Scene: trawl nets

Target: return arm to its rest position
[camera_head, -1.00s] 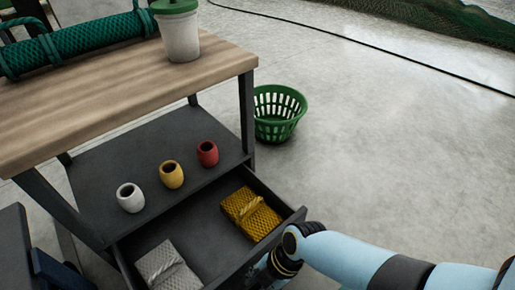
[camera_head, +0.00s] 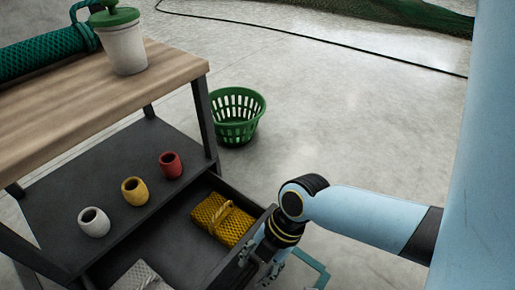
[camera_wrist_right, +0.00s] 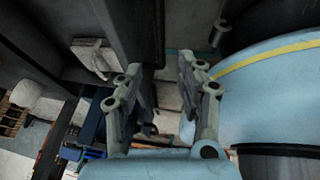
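My right arm reaches in from the right in the head view. Its gripper (camera_head: 264,272) is low beside the outer front of an open dark drawer (camera_head: 262,222). In the right wrist view the two fingers (camera_wrist_right: 163,82) stand apart with nothing between them, so the gripper is open and empty. A light blue curved part of my own body fills the right of that view. The drawer holds a yellow net bundle (camera_head: 222,219) and a white net bundle (camera_head: 140,277), which is partly cut off. My left gripper is not in view.
A wood-topped workbench (camera_head: 70,118) carries a white bucket with a green lid (camera_head: 123,45) and a green net roll (camera_head: 40,57). White (camera_head: 93,222), yellow (camera_head: 134,191) and red (camera_head: 171,165) floats rest on the lower shelf. A green basket (camera_head: 237,117) stands on the floor; floor right of it is clear.

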